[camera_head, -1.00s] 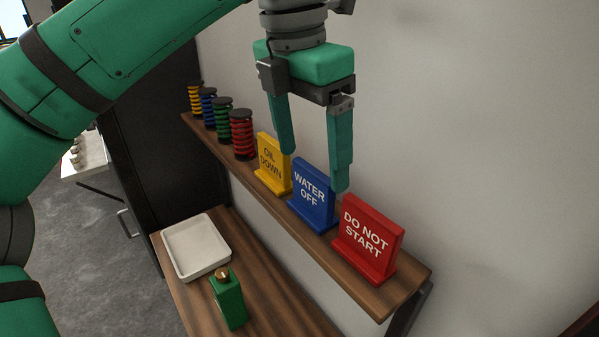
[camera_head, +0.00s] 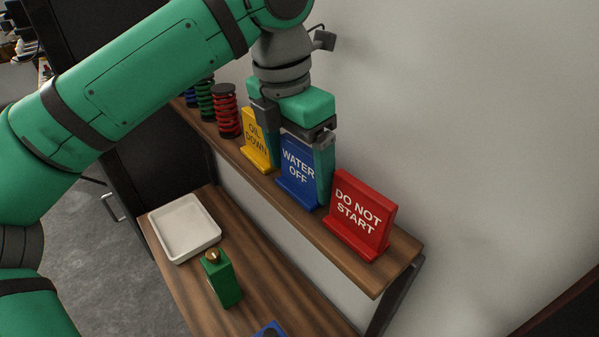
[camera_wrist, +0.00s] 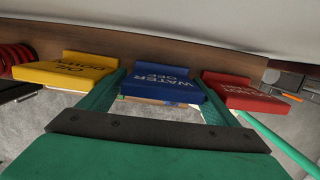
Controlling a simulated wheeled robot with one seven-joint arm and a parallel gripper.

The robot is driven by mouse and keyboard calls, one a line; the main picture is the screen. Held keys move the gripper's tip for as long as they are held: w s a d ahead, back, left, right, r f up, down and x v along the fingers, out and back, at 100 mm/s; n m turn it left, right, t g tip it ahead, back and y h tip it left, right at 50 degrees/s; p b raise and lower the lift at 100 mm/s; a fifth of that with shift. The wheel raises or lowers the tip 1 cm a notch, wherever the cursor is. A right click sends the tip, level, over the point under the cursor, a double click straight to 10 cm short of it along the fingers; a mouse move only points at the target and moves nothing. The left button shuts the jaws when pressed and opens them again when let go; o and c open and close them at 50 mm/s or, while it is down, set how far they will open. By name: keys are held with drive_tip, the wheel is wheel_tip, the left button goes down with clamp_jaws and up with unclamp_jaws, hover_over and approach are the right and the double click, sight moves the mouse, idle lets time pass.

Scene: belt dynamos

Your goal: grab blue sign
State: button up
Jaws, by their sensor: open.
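The blue sign (camera_head: 297,172), reading "WATER OFF", stands upright on the wooden shelf between a yellow sign and a red sign. It also shows in the wrist view (camera_wrist: 160,84), between my two fingers. My gripper (camera_head: 297,183) is lowered over the blue sign, with one green finger on each side of it. The fingers are open, and I cannot tell whether either touches the sign. The wrist view shows the same fingers (camera_wrist: 160,100) flanking the sign.
The yellow "OIL DOWN" sign (camera_head: 256,140) is close on the left and the red "DO NOT START" sign (camera_head: 361,214) close on the right. Several coil spools, one red (camera_head: 227,112), stand farther left.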

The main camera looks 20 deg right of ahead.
drive_tip(key=shift+s+d+f, duration=0.1)
drive_tip(key=shift+d+f, duration=0.05)
drive_tip(key=shift+f, duration=0.3)
drive_tip(key=shift+s+d+f, duration=0.1)
drive_tip(key=shift+d+f, duration=0.05)
drive_tip(key=shift+f, duration=0.25)
drive_tip(key=shift+w, duration=0.15)
drive_tip(key=c, duration=0.9)
drive_tip(key=shift+c, duration=0.2)
drive_tip(key=shift+a+r, duration=0.1)
